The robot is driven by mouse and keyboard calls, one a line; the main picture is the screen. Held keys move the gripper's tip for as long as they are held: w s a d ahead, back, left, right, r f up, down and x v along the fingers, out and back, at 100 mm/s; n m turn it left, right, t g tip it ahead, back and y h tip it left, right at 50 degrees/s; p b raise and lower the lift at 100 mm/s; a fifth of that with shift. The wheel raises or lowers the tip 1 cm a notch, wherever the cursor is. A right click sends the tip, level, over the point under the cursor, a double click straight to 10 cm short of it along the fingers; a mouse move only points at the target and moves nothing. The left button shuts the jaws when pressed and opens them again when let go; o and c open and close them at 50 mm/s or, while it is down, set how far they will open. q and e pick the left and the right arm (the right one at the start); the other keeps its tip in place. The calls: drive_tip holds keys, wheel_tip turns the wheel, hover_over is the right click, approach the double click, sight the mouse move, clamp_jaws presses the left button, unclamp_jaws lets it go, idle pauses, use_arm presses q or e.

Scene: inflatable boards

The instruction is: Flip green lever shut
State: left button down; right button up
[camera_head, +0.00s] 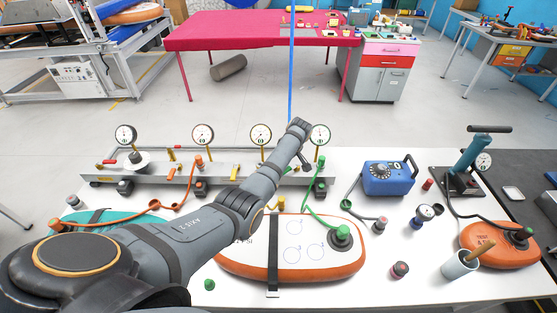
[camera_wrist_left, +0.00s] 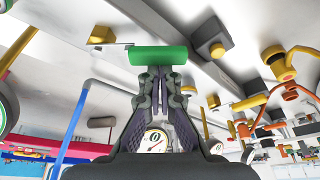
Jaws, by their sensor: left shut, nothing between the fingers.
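The green lever (camera_wrist_left: 160,56) shows as a short green bar across the top middle of the left wrist view. It is right at the tips of my left gripper (camera_wrist_left: 160,76); I cannot tell whether they touch. The two dark fingers are closed together with nothing between them. In the head view my left arm reaches over the table to the manifold rail (camera_head: 225,177), near its right end. There the wrist hides the lever, and the fingers are hard to make out. My right gripper is not in view.
Several round gauges (camera_head: 203,134) stand along the rail. Beside my wrist are the green-rimmed gauge (camera_head: 320,134) and a green hose (camera_head: 318,206) running to an orange-edged board (camera_head: 300,262). A blue box (camera_head: 389,178) and a hand pump (camera_head: 470,160) stand to the right.

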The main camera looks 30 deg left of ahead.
use_arm(q)
drive_tip(key=shift+s+d+f+n, duration=0.15)
drive_tip(key=shift+d+n, duration=0.15)
drive_tip(key=shift+n, duration=0.2)
drive_tip(key=shift+s+d+n+g+b, duration=0.3)
drive_tip(key=shift+d+n+g+b, duration=0.15)
drive_tip(key=shift+n+b, duration=0.35)
drive_tip(key=shift+s+d+n+g+b, duration=0.1)
drive_tip(key=shift+d+n+g+b, duration=0.55)
drive_tip(key=shift+d+n+b, duration=1.4)
drive_tip(key=shift+r, duration=0.2)
drive_tip(key=shift+a+p, duration=0.1)
drive_tip(key=shift+p, duration=0.2)
